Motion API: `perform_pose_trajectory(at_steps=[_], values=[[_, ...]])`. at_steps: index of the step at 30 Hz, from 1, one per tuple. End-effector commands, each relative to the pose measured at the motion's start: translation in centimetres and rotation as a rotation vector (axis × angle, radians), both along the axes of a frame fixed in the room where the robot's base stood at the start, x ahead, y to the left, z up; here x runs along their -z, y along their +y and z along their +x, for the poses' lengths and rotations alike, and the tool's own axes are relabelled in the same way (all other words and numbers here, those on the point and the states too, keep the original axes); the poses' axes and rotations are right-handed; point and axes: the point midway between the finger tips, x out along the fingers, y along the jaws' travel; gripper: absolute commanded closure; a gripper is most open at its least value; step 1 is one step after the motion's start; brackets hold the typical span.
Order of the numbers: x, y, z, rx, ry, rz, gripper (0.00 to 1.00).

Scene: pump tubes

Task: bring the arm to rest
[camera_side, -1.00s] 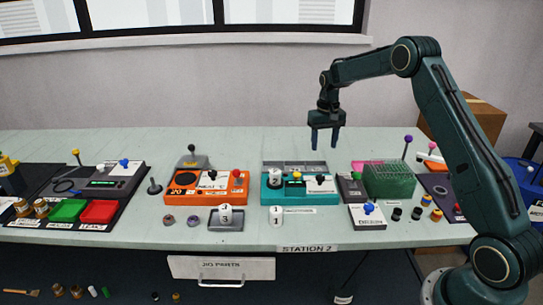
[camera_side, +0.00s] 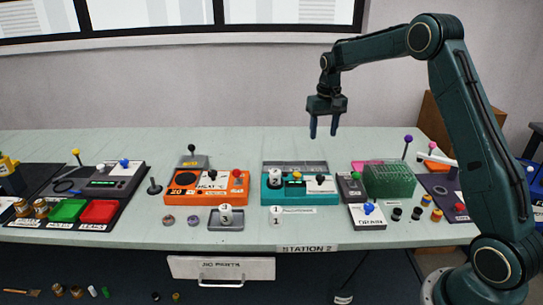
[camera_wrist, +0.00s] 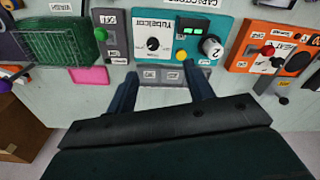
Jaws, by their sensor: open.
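My gripper (camera_side: 324,125) is open and empty in the side view, held in the air above the back of the table, fingers pointing down. Its two fingers also show in the wrist view (camera_wrist: 160,88), apart with nothing between them. Below it in the side view is the teal station box (camera_side: 298,185) with a white numbered cylinder and a knob on top. The same teal box (camera_wrist: 181,49) shows beyond the fingertips in the wrist view. The gripper touches nothing.
An orange box (camera_side: 206,187) stands left of the teal one. A green rack (camera_side: 389,181) stands to the right, with a purple-topped lever (camera_side: 408,140) behind it. Red (camera_side: 99,212) and green trays lie at the left. A cardboard box is behind my arm. The air around the gripper is clear.

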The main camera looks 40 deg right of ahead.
Motion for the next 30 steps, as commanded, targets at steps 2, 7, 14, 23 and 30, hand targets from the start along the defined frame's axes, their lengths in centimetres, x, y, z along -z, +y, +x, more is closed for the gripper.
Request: perform_pose_trajectory(at_steps=[2,7,14,23,30], values=[[-1.9,1.4,-0.8,-0.022,-0.02,-0.008,0.48],[-5.5,4.3,-2.8,-0.068,-0.06,-0.024,0.48],[-9.4,8.1,-6.3,-0.13,-0.113,-0.043,0.48],[-12.9,12.5,-11.8,-0.211,-0.183,-0.065,0.48],[-14.5,15.5,-16.7,-0.274,-0.241,-0.08,0.48]])
